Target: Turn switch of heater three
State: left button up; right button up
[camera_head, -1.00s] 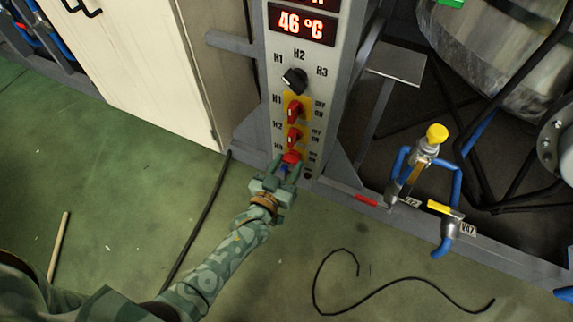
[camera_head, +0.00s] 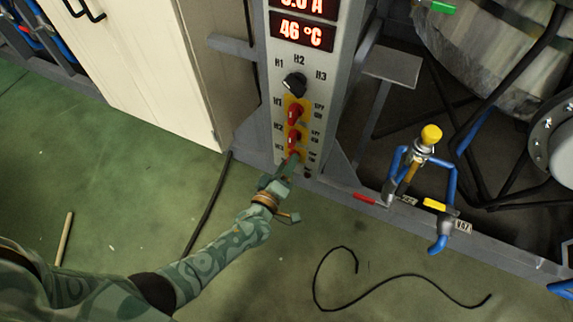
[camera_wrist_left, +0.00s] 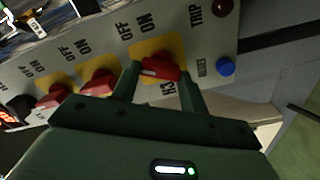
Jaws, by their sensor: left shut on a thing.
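The heater three switch (camera_wrist_left: 160,68) is a red knob on a yellow plate, lowest of the red switches on the grey control panel (camera_head: 316,68). In the left wrist view it lies between the fingers of my left gripper (camera_wrist_left: 158,80), which is shut on it. In the head view my left gripper (camera_head: 288,168) reaches up to the panel's lower end and mostly hides this switch. The H1 switch (camera_head: 295,112) and the H2 switch (camera_head: 294,138) sit above it. My right gripper is in neither view.
A blue button (camera_wrist_left: 225,67) is beside the switch. Blue pipes with a yellow-topped valve (camera_head: 431,133) stand at right. A black cable (camera_head: 350,290) lies on the green floor.

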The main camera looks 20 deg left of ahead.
pick_arm(q)
jog(key=n, duration=0.5)
jog(key=shift+f+n, duration=0.25)
jog(key=shift+n, duration=0.15)
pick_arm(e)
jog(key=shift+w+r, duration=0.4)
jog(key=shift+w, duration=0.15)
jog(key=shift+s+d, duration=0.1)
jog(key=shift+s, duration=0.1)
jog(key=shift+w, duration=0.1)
pick_arm(q)
jog(key=o, duration=0.9)
jog(key=shift+c, duration=0.2)
jog(key=shift+o, duration=0.6)
jog(key=shift+r, duration=0.1)
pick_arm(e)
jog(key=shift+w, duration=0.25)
pick_arm(q)
jog(key=shift+s, duration=0.1)
